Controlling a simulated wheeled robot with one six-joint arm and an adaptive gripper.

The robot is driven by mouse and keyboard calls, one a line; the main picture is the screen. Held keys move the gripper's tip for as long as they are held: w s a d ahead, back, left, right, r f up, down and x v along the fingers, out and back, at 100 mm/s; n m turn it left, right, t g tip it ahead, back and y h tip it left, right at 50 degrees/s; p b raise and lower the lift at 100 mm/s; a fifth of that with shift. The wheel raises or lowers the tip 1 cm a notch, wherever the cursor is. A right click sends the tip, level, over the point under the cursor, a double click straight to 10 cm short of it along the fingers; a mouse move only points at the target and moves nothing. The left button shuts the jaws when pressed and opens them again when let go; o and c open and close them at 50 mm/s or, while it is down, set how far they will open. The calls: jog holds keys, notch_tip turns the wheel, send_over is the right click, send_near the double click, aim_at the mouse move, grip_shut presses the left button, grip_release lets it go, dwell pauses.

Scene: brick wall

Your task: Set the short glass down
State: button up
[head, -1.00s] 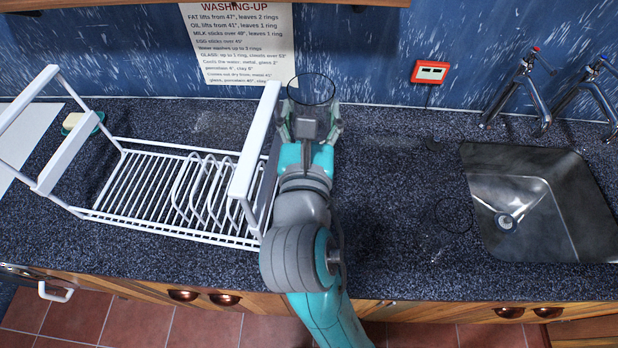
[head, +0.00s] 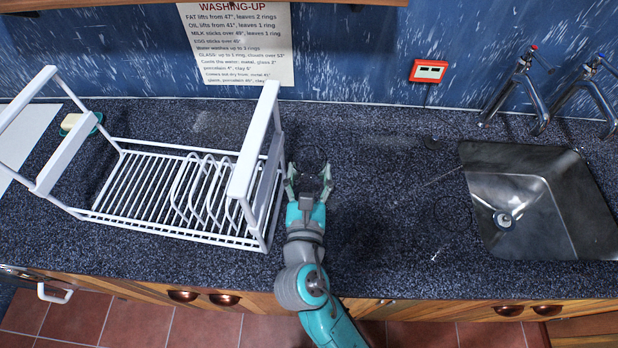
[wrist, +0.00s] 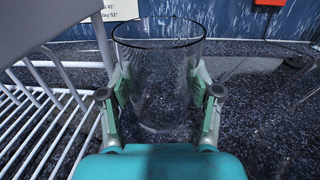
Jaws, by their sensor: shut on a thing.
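The short glass (wrist: 160,80) is clear and upright between the two fingers of my gripper (wrist: 160,105) in the wrist view. The fingers press on its sides and its dark rim stands above them. In the head view my gripper (head: 309,178) is over the dark counter, just right of the white dish rack. The glass (head: 311,160) is faint there against the speckled counter. I cannot tell whether its base touches the counter.
The white dish rack (head: 150,233) stands close on the left, with its upright end beside my gripper. The metal sink (head: 540,200) is at the right. The counter (head: 390,200) between my gripper and the sink is largely clear. A blue wall (head: 350,70) stands behind.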

jog(key=shift+f, duration=1.25)
jog(key=shift+f, duration=0.1)
jog(key=o, duration=1.4)
jog(key=shift+c, duration=0.2)
